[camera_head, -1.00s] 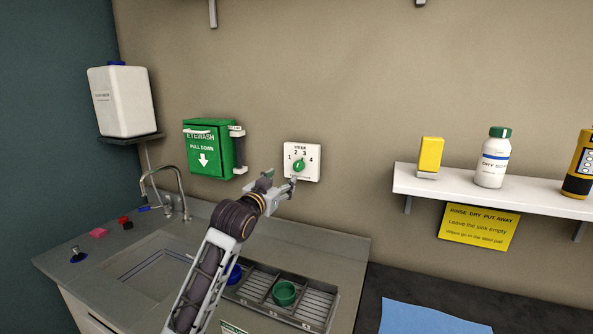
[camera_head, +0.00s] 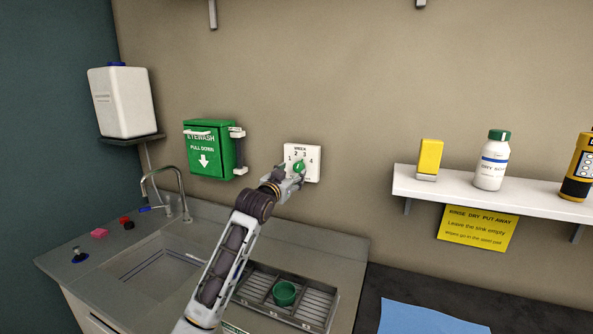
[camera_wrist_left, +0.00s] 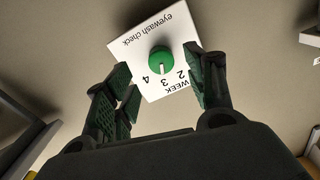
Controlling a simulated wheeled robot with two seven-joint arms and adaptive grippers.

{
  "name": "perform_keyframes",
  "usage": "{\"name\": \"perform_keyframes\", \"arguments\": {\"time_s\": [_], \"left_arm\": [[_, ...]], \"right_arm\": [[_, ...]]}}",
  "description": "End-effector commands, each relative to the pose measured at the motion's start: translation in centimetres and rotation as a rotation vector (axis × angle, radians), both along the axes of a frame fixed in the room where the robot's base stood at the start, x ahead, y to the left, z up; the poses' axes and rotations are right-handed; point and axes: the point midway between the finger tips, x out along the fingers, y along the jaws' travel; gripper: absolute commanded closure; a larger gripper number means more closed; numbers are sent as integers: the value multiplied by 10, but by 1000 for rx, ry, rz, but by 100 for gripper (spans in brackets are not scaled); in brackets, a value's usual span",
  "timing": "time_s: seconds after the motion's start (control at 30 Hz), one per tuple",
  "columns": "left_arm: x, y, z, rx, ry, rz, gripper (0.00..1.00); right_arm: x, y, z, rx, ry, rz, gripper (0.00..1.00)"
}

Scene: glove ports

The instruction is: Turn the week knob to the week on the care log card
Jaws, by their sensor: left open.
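The week knob (camera_head: 299,167) is a round green dial on a white square plate (camera_head: 316,151) on the wall, numbered 1 to 4. In the left wrist view the knob (camera_wrist_left: 160,59) shows a white pointer line aimed at about the 3. "Eyewash check" is printed on the plate (camera_wrist_left: 152,32). My left gripper (camera_head: 292,173) is at the plate, partly covering its lower part. In the left wrist view its fingers (camera_wrist_left: 158,66) are open on either side of the knob, with gaps visible. I cannot make out a care log card. My right gripper is out of view.
A green eyewash box (camera_head: 208,148) hangs left of the plate. Below are a faucet (camera_head: 165,185), a sink and a drainer tray with a green cup (camera_head: 284,292). A shelf (camera_head: 480,190) with bottles and a yellow sign (camera_head: 478,229) are at right.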

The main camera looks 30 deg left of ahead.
Motion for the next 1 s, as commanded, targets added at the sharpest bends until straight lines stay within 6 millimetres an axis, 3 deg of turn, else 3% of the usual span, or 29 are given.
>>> {"name": "perform_keyframes", "arguments": {"time_s": [0.27, 0.6, 1.0], "left_arm": [[24, 2, 1, 0, 0, 0, 45], [48, 4, 1, 0, -1, 0, 45], [54, 5, 0, 0, 0, 0, 45]], "right_arm": [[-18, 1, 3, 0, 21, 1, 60], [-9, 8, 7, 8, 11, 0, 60], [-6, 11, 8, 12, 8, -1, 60]]}}
